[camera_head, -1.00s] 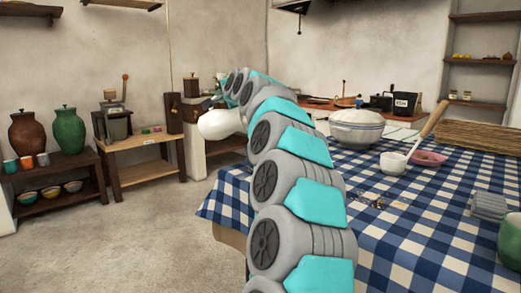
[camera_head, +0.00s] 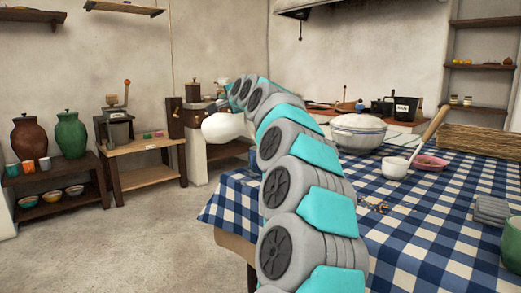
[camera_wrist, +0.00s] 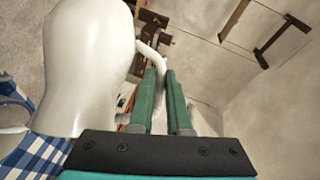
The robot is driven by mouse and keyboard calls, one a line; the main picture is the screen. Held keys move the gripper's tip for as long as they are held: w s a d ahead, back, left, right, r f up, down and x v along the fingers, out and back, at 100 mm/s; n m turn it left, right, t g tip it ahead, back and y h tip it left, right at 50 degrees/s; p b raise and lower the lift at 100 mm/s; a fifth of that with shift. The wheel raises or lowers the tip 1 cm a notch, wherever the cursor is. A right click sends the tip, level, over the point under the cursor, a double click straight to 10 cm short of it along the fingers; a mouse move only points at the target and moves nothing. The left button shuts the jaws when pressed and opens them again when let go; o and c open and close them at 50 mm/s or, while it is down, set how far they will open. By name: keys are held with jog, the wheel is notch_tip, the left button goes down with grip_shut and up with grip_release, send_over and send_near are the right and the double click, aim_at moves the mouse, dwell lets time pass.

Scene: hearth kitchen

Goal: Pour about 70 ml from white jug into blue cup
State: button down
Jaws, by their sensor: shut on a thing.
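The white jug (camera_head: 222,127) is held in the air near the left corner of the checked table, partly hidden by my arm. It fills the upper left of the wrist view (camera_wrist: 85,65). My gripper (camera_wrist: 161,78) is shut on its thin handle (camera_wrist: 150,50). The jug's mouth and contents are not visible, and I cannot tell how far it tilts. In the head view my fingers are mostly hidden by the arm. A small blue patch (camera_head: 254,157) shows beside my arm at the table's left edge. I cannot tell whether it is the blue cup.
A wooden bench (camera_head: 145,160) and shelf stand left. Floor between is clear.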

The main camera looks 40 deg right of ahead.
jog(key=shift+s+d+r, duration=0.25)
jog(key=shift+s+d, duration=0.05)
jog(key=shift+s, duration=0.2)
dwell(1.0)
